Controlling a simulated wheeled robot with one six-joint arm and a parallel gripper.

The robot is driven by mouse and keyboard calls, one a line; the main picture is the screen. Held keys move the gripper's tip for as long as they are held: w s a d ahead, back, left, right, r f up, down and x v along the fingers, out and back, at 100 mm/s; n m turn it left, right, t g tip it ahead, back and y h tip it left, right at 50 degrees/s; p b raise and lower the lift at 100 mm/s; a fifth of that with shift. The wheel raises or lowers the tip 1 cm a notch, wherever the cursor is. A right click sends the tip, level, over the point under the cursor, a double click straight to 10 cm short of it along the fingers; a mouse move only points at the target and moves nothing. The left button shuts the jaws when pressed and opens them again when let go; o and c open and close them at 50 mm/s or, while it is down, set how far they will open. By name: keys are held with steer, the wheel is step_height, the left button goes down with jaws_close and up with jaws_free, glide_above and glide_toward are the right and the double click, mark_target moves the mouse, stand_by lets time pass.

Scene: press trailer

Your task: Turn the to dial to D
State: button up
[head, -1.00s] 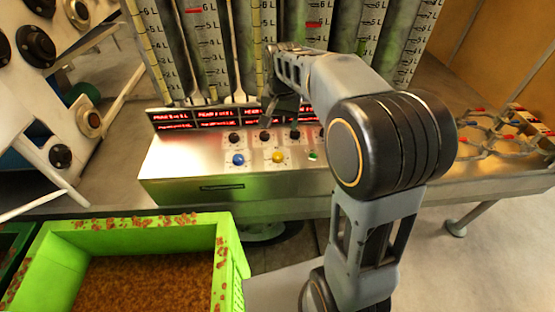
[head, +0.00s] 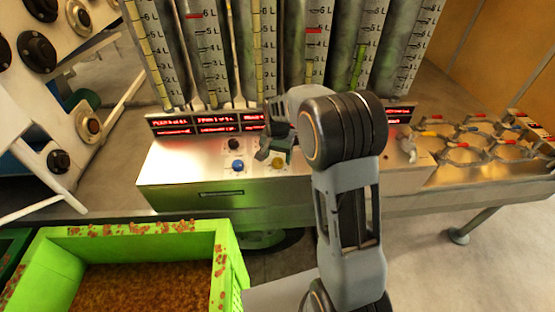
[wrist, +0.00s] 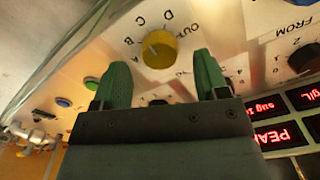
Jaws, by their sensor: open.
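A yellow dial (head: 279,161) is on the sloping metal panel. It also shows in the wrist view (wrist: 159,49), ringed by the letters B, C, D and the word OUT. I cannot read its pointer surely. It is the lettered dial, but no "to" label is readable. My gripper (wrist: 162,78) is open, its two green fingers apart on either side of the dial and not closed on it. In the head view, my gripper (head: 272,151) is right by the yellow dial and partly covers that part of the panel.
A black dial (wrist: 304,58) labelled FROM is at the right in the wrist view. Red displays (head: 214,124) and tall measuring tubes stand behind. A green bin (head: 228,262) is in front.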

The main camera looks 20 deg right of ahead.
steer(key=shift+f, duration=1.25)
steer(key=shift+c, duration=0.3)
steer(key=c, duration=0.9)
steer(key=shift+o, duration=0.2)
steer(key=m, duration=0.4)
steer(key=shift+m, duration=2.3)
steer(key=shift+r, duration=0.1)
